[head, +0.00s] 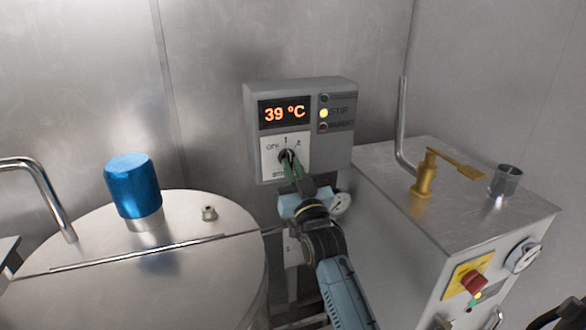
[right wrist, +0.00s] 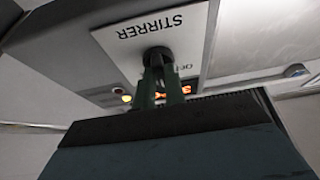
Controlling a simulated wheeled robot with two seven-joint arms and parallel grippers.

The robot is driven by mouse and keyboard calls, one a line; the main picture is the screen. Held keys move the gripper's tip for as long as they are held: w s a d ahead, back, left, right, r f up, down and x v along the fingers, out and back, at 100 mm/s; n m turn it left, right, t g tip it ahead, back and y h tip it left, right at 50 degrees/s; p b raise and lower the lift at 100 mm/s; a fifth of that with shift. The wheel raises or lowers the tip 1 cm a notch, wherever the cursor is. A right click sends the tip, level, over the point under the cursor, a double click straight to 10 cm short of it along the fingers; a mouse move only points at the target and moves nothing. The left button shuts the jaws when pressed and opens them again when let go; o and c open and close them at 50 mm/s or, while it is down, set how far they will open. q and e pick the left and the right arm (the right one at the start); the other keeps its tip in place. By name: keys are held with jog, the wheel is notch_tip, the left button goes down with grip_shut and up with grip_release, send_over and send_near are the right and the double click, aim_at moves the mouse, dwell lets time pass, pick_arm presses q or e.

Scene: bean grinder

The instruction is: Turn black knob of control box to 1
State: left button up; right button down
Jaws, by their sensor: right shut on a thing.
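The control box (head: 338,145) is a grey box on the metal wall, with a lit display reading 39 °C and a yellow STIR light. Its black knob (head: 288,156) sits on a white plate below the display, with marks around it including a 1 at the top. My right gripper (head: 291,166) reaches up from below, its green fingers shut on the knob. In the right wrist view the fingers close on the black knob (right wrist: 157,56) beside the STIRRER label; they hide much of it, so its exact pointing is unclear. My left gripper is not in view.
A round metal tank lid (head: 110,245) with a blue cap (head: 133,186) stands at left. At right is a metal cabinet (head: 440,205) with a yellow lever valve (head: 430,175), a metal cup (head: 505,182) and a red button (head: 474,283). A small gauge sits just below the control box.

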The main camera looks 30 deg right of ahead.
dwell(0.3)
jog(key=c, duration=1.5)
grip_release()
jog(key=shift+o, duration=0.2)
jog(key=b+v, duration=0.2)
jog(key=v, duration=1.1)
jog(key=shift+s, duration=0.15)
jog(key=shift+a, duration=0.1)
